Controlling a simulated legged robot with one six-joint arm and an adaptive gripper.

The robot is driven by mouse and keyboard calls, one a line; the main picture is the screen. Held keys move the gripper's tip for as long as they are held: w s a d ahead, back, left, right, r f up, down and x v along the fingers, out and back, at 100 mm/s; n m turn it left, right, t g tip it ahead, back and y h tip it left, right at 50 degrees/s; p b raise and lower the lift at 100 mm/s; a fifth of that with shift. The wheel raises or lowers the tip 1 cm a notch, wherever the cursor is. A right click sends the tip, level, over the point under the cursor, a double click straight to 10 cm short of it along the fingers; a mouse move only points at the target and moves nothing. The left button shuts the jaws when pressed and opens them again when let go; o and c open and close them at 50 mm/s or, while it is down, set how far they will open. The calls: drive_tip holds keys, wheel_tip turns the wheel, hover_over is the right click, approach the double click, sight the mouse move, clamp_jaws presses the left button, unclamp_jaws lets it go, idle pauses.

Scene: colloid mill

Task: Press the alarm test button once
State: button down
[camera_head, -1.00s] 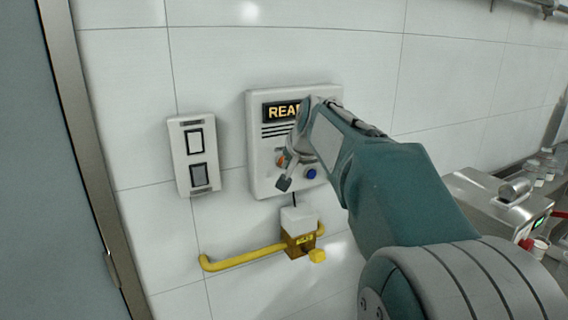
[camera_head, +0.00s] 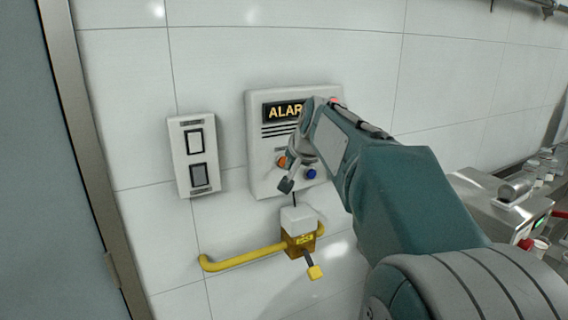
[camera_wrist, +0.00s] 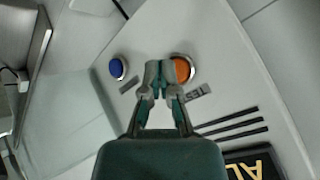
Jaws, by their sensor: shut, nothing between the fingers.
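The alarm panel (camera_head: 257,140) is a white wall box whose partly hidden display (camera_head: 283,111) reads "ALAR". Its orange button (camera_head: 282,162), with a silver ring, also shows in the wrist view (camera_wrist: 183,68) beside a label that seems to read TEST. A blue button (camera_head: 311,174) sits beside it; it also shows in the wrist view (camera_wrist: 117,67). My gripper (camera_head: 285,184) is in front of the panel; in the wrist view my gripper (camera_wrist: 161,70) has its fingertips together, overlapping the orange button's left edge. I cannot tell whether they touch it.
A two-rocker switch plate (camera_head: 195,157) is left of the panel. Below are a yellow pipe (camera_head: 240,260) and an amber-and-white box (camera_head: 298,230) with a yellow-tipped lever (camera_head: 315,272). A metal machine (camera_head: 500,205) stands at right. A door frame (camera_head: 85,150) is at left.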

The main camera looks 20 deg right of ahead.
drive_tip(key=shift+s, duration=0.2)
drive_tip(key=s, duration=0.5)
idle(0.5)
idle(0.6)
drive_tip(key=s+a+f+n+g, duration=0.1)
drive_tip(key=s+a+f+n, duration=0.1)
drive_tip(key=s+a+f, duration=0.3)
drive_tip(key=s+a+f+n+g, duration=0.1)
drive_tip(key=s+a+f+n, duration=0.2)
drive_tip(key=s, duration=0.7)
drive_tip(key=s+a+f+n+g, duration=0.1)
drive_tip(key=s+a+f+n, duration=0.2)
drive_tip(key=s+a+f, duration=0.3)
drive_tip(key=shift+s+a+f+y, duration=0.3)
drive_tip(key=shift+s+f, duration=0.5)
drive_tip(key=shift+s, duration=0.4)
